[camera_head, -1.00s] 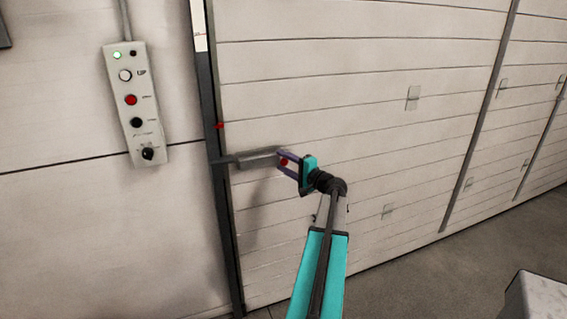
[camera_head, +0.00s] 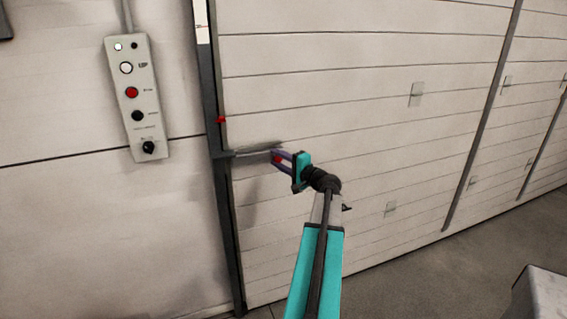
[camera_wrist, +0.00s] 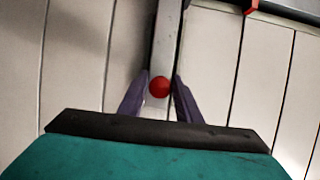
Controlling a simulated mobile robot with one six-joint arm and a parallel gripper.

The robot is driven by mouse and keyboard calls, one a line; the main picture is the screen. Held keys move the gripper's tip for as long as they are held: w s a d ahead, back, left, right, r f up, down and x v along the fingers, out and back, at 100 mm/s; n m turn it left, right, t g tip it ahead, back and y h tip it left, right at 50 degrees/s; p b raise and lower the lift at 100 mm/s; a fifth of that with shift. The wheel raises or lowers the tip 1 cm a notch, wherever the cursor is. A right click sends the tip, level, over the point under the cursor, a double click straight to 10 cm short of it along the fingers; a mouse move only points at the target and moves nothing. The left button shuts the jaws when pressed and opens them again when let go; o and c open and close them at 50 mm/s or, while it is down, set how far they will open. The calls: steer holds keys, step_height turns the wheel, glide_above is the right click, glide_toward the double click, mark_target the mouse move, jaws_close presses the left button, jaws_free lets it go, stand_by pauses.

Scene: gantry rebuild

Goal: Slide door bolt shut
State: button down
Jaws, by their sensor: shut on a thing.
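The door bolt (camera_head: 250,153) is a grey bar lying roughly level across the pale slatted door (camera_head: 350,100), at its left edge. Its left end meets the dark upright post (camera_head: 225,190); how deep it sits there is not clear. A red knob (camera_head: 277,159) is on the bolt's right part. My gripper (camera_head: 279,158) is shut on this knob from the right. In the wrist view, the red knob (camera_wrist: 159,87) sits between my two purple fingers (camera_wrist: 160,95), and the bolt (camera_wrist: 165,40) runs up from it towards the post.
A grey control box (camera_head: 138,100) with several buttons hangs on the wall left of the post. A small red piece (camera_head: 221,119) sits on the post above the bolt. A pale block (camera_head: 540,300) stands at the lower right.

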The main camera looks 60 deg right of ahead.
steer(key=shift+w+a+b, duration=0.5)
steer(key=shift+w+a, duration=0.3)
steer(key=shift+a, duration=0.25)
steer(key=c, duration=1.5)
jaws_free()
steer(key=shift+w+a, duration=0.1)
steer(key=shift+o, duration=0.2)
steer(key=shift+s, duration=0.25)
steer(key=shift+s, duration=0.6)
steer(key=b+v, duration=0.2)
steer(key=v, duration=1)
steer(key=shift+s+a, duration=0.1)
